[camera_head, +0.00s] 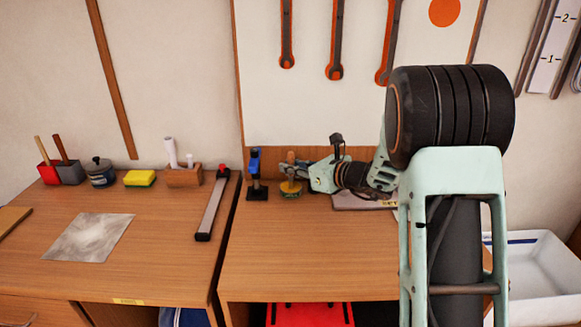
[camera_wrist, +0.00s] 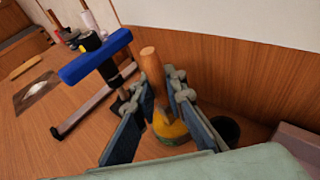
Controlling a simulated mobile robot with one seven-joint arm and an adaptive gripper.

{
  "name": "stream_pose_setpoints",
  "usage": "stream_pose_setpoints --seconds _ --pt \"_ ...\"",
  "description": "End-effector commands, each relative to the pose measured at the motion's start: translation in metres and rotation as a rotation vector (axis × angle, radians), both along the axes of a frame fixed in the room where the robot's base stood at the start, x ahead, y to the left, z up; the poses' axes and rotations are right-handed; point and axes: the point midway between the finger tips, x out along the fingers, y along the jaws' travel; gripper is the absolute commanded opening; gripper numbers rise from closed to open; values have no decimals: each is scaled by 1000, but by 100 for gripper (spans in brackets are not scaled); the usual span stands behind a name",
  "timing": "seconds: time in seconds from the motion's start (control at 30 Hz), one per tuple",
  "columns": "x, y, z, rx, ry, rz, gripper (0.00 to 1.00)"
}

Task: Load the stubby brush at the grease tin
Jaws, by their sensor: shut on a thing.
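The stubby brush shows as a thick wooden handle (camera_wrist: 151,64) standing up between my fingers in the wrist view. My gripper (camera_wrist: 163,92) is shut on it, and it also shows at the back of the right bench in the head view (camera_head: 300,171). Below the fingers is a round yellow-topped thing with a greenish side, which looks like the grease tin (camera_wrist: 170,130); it also shows in the head view (camera_head: 291,189). The brush's lower end is hidden, so I cannot tell whether it touches the grease.
A blue-topped stand (camera_head: 255,170) is close left of my gripper. A dark round cup (camera_wrist: 225,128) is close right of the tin. The wooden back panel (camera_wrist: 235,70) rises behind. A long bar (camera_head: 212,207) lies on the left bench. The right bench's front (camera_head: 300,262) is clear.

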Motion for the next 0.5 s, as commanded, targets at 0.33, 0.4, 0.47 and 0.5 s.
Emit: stream_pose_setpoints --seconds 0.33,0.4,0.47,0.5 --pt "-1 -1 20 -2 5 -2 0" --pt "-1 -1 26 -2 3 0 0" --pt "-1 -1 31 -2 3 0 0" --pt "0 -1 35 -1 3 0 0"
